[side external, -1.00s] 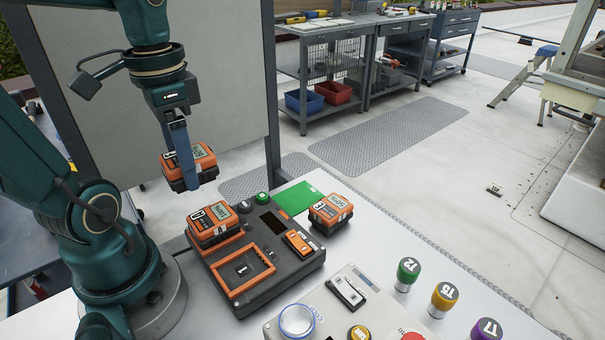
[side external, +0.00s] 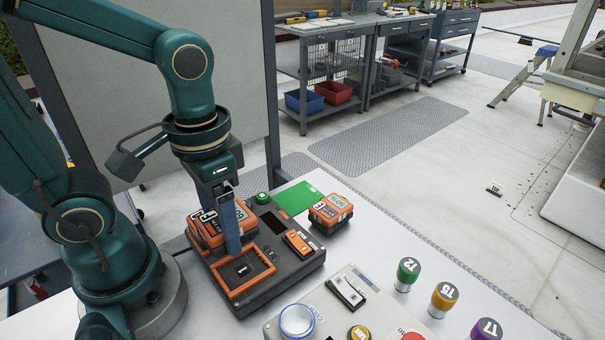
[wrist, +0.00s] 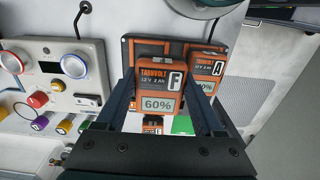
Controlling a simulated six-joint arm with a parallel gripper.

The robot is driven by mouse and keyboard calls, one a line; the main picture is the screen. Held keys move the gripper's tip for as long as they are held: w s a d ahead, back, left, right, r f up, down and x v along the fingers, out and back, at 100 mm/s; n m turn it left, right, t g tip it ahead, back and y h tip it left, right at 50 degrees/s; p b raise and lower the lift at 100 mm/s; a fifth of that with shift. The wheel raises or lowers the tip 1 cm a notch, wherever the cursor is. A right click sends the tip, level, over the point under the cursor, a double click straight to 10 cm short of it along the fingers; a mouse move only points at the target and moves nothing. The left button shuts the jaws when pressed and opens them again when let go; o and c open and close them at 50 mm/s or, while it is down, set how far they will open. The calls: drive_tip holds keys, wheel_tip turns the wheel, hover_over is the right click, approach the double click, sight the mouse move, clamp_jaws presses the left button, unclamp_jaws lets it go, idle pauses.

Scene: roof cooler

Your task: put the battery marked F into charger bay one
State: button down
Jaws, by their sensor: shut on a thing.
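My gripper (side external: 228,250) is shut on the orange and black battery marked F (wrist: 158,78), whose display reads 60%. Its fingers are on both sides of the battery in the wrist view. In the side view, a finger partly hides this battery, held over the back part of the charger (side external: 290,272). The charger's front bay, an orange frame (side external: 262,284), looks empty. A battery marked A (wrist: 207,68) is beside the held battery in the wrist view. Whether the held battery touches the charger is unclear, and I cannot read the bay numbers.
Another orange battery (side external: 331,212) stands right of the charger, by a green mat (side external: 298,197). A control panel (side external: 285,325) with knobs and a round dial is at the front. Green, yellow and purple numbered cylinders (side external: 445,297) stand on the right of the white table.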

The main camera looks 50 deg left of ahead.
sight(238, 273)
drive_tip(key=shift+w+d+f, duration=0.1)
drive_tip(key=shift+d+f, duration=0.2)
drive_tip(key=shift+d, duration=0.2)
drive_tip(key=shift+d+f, duration=0.25)
drive_tip(key=shift+d, duration=0.2)
drive_tip(key=shift+f, duration=2.05)
drive_tip(key=shift+f, duration=0.1)
unclamp_jaws()
wheel_tip(238, 273, up, 12)
drive_tip(key=shift+r, duration=0.1)
drive_tip(key=shift+w+a+f+t, duration=0.2)
drive_tip(key=shift+a+t, duration=0.15)
drive_tip(key=shift+t, duration=0.25)
drive_tip(key=shift+w+a+f+t, duration=0.15)
drive_tip(key=shift+a+t, duration=0.15)
drive_tip(key=shift+t, duration=0.3)
drive_tip(key=shift+w+a+f+t, duration=0.25)
drive_tip(key=shift+a+t, duration=0.2)
drive_tip(key=shift+t, duration=0.35)
drive_tip(key=shift+w+a+f+t, duration=0.15)
drive_tip(key=shift+w+a+t, duration=0.2)
drive_tip(key=shift+t, duration=0.45)
